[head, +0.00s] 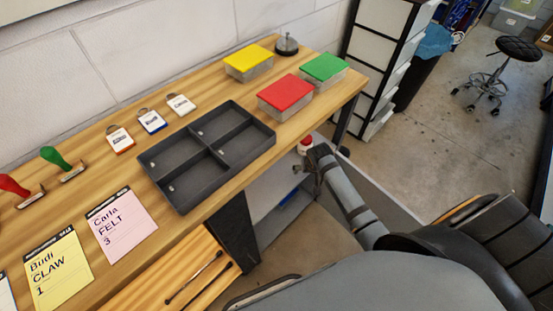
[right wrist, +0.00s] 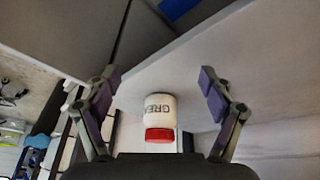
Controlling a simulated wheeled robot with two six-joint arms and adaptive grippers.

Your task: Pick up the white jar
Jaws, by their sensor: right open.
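The white jar (right wrist: 160,108) with a red lid stands on a pale grey surface in the right wrist view. Dark letters show on its side. It lies between the two fingers of my right gripper (right wrist: 157,88) in the picture, with clear gaps to both; the fingers are open and empty. In the head view the jar (head: 305,146) is a small red-and-white shape by the right gripper (head: 312,168), below the bench's edge and partly hidden by it. My left gripper is not in view.
The wooden bench (head: 110,145) carries a dark divided tray (head: 160,151), red (head: 286,95), yellow (head: 248,58) and green (head: 323,67) lidded boxes, tags, stamps and cards. A drawer cabinet (head: 376,50) and a stool (head: 518,48) stand beyond.

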